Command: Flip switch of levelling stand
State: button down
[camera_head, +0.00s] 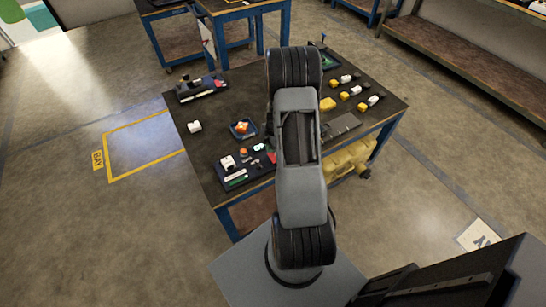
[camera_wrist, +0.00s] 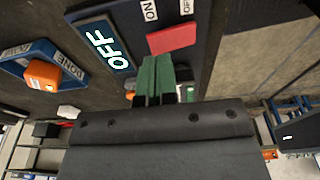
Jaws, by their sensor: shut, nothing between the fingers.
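In the wrist view a dark blue panel carries a lit display (camera_wrist: 108,45) reading OFF. Beside it is a red switch piece (camera_wrist: 171,38), with ON and OFF labels just above it. I take this panel to be the levelling stand. My gripper (camera_wrist: 155,72) has its green fingertips together and empty, with the tips close below the red piece in the picture. I cannot tell whether they touch it. In the head view a dark panel (camera_head: 250,178) with a red part lies at the table's near-left edge. My arm hides the gripper there.
A blue tray (camera_wrist: 14,66) holds an orange block (camera_wrist: 42,75); the tray also shows in the head view (camera_head: 233,136). A white block (camera_head: 194,127), a dark device (camera_head: 200,91) and several yellow-and-white pieces are on the dark table (camera_head: 215,111). A floor square lies left.

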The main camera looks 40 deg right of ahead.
aim_at(271, 154)
jog(key=shift+f+b, duration=1.25)
jog(key=shift+b, duration=0.05)
dwell(0.6)
jog(key=shift+r, duration=0.1)
jog(key=shift+r+p, duration=1.75)
jog(key=shift+r, duration=1.75)
